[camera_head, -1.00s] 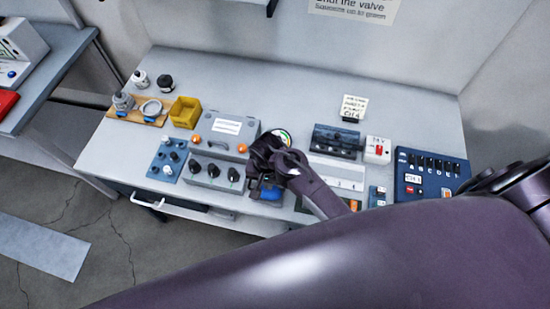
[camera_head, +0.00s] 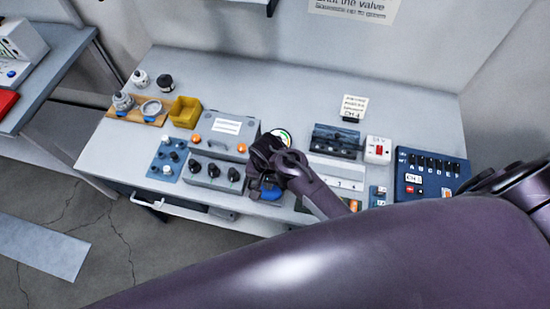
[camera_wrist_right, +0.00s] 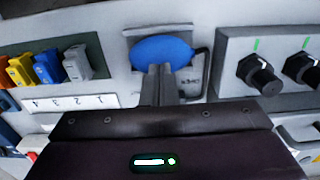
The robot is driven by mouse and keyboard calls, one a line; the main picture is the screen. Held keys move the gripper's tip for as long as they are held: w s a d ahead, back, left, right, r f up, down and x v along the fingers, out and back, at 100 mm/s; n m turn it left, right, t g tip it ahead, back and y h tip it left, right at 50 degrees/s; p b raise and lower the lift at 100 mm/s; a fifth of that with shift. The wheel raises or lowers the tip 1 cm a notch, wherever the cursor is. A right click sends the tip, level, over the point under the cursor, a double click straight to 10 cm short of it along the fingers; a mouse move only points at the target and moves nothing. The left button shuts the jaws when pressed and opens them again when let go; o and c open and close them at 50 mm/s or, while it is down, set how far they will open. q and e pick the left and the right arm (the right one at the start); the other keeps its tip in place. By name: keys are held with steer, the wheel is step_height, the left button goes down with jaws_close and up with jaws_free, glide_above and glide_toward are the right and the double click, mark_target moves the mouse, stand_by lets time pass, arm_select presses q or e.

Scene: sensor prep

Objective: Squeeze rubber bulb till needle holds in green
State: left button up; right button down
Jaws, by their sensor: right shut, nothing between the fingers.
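The blue rubber bulb (camera_wrist_right: 162,52) lies on a light grey plate (camera_wrist_right: 131,38) in the right wrist view. A dark hose curves beside its right end. My right gripper (camera_wrist_right: 158,72) is shut and empty, its fingertips at the near edge of the bulb; I cannot tell if they touch it. In the head view the bulb (camera_head: 266,193) shows partly below the dark right gripper (camera_head: 262,180). The round gauge (camera_head: 284,136) with a pale face and some green stands just behind the gripper and is partly hidden. Its needle is too small to read. My left gripper is not in view.
A grey box with black knobs (camera_head: 213,173) stands close on the left. Coloured clips (camera_wrist_right: 48,66) over a numbered strip (camera_wrist_right: 75,101) are close by in the wrist view. A blue switch panel (camera_head: 430,178) stands at the right. The table's back (camera_head: 260,85) is clear.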

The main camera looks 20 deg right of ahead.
steer(key=shift+f+b, duration=0.55)
steer(key=shift+f, duration=0.75)
stand_by(0.4)
step_height(320, 180, up, 3)
steer(key=p, duration=0.3)
steer(key=shift+r, duration=2.05)
